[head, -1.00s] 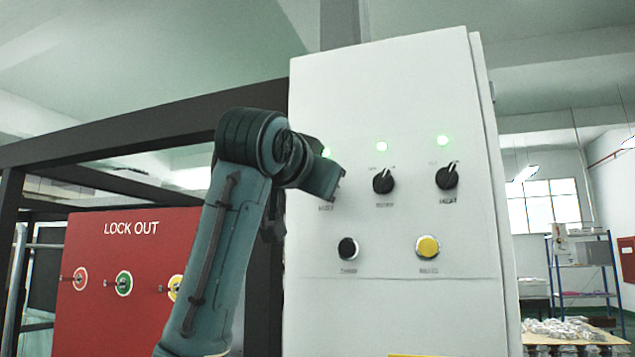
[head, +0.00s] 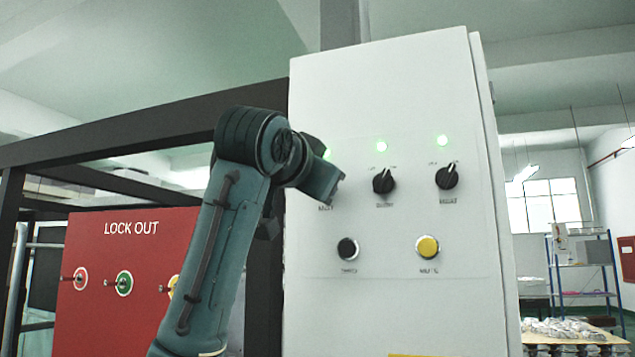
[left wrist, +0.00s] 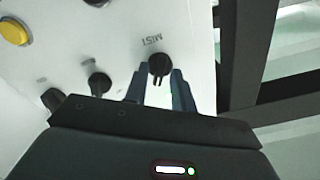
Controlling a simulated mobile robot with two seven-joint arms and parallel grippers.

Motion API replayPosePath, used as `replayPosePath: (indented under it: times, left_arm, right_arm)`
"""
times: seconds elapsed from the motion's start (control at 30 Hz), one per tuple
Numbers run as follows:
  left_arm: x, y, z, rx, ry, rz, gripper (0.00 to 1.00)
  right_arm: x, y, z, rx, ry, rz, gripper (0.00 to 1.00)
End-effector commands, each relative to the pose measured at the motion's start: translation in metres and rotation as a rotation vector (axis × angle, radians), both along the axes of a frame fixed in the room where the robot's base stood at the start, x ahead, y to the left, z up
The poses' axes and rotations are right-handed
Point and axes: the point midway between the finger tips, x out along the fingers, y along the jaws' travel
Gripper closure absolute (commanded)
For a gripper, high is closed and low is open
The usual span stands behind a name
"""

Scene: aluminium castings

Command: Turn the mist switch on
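The mist switch (left wrist: 159,64) is a black rotary knob on the white control panel. In the left wrist view it is beside the upside-down word MIST. My left gripper (left wrist: 160,76) has its two fingers apart, one on each side of the knob. A gap seems to show between the fingers and the knob's grip; contact cannot be told. In the head view my left arm hides the mist knob, and only the MIST label and part of a green light (head: 327,152) above it show. My right gripper is in neither view.
Two more black knobs (head: 383,181) (head: 447,176) with lit green lights sit to the right. A black button (head: 347,248) and a yellow button (head: 427,247) are below. A red LOCK OUT board (head: 130,250) and dark frame bars (head: 140,125) stand at left.

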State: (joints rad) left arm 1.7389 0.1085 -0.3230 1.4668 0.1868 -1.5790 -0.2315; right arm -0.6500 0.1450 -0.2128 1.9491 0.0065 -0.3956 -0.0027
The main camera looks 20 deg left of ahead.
Motion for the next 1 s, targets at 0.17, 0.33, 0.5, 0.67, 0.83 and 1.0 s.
replayPosePath:
  times: [0.17, 0.33, 0.5, 0.67, 0.83, 1.0]
  left_arm:
    - [0.001, 0.000, -0.001, -0.001, 0.002, 0.000, 0.68]
    - [-0.001, 0.000, -0.001, -0.001, 0.002, 0.000, 0.68]
    - [-0.021, 0.001, -0.003, -0.001, -0.001, -0.001, 0.68]
    - [-0.056, 0.002, -0.005, 0.000, -0.003, -0.001, 0.68]
    - [-0.094, 0.003, -0.003, -0.001, -0.003, -0.001, 0.68]
    - [-0.120, 0.004, -0.002, -0.001, -0.001, -0.001, 0.68]
  right_arm:
    - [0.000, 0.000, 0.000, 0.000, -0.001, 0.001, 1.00]
    - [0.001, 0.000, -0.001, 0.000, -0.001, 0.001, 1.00]
    - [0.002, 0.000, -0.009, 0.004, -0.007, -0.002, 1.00]
    - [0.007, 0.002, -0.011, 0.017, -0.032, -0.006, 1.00]
    - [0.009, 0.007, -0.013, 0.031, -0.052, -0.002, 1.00]
    - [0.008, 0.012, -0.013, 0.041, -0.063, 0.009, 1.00]
